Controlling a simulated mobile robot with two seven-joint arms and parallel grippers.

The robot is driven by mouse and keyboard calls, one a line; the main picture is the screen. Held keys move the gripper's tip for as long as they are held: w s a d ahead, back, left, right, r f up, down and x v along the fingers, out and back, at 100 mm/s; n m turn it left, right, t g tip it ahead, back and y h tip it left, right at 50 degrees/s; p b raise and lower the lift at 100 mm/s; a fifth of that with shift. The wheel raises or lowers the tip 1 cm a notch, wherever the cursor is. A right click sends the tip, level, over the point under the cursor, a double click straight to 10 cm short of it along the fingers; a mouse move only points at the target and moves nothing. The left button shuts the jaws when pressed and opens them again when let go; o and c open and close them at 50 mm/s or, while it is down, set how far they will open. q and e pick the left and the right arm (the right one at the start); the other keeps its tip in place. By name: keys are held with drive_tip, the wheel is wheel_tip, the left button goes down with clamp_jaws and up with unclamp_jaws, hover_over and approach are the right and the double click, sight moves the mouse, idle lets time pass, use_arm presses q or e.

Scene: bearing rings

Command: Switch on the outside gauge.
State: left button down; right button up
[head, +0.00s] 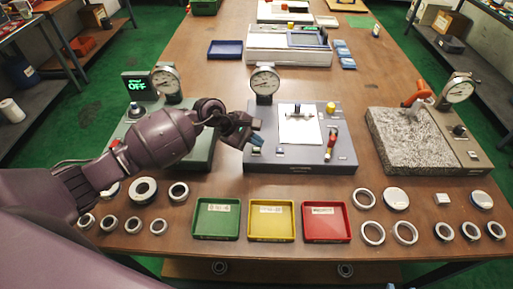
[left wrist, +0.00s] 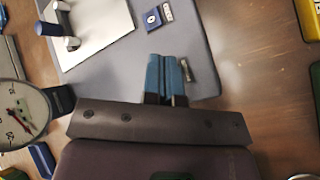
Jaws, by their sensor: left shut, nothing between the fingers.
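My left gripper (head: 257,146) reaches in from the left over the near left part of the slate-grey gauge station (head: 300,158) in the middle of the table. Its teal fingers are together with nothing between them; they also show in the left wrist view (left wrist: 168,76). A small metallic piece (left wrist: 186,70) lies right beside the fingers; I cannot tell whether they touch. The middle station carries a dial gauge (head: 264,82), a white sheet and a red-topped lever (head: 331,141). A display (head: 139,86) on the left green station reads OFF. My right gripper is out of view.
Green (head: 216,219), yellow (head: 271,221) and red (head: 326,222) trays stand along the front. Several bearing rings lie on both sides of them. A granite station (head: 408,142) with a dial stands at the right.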

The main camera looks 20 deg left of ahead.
sight(256, 150)
use_arm(q)
drive_tip(key=shift+r+p, duration=0.9)
drive_tip(key=shift+r, duration=1.65)
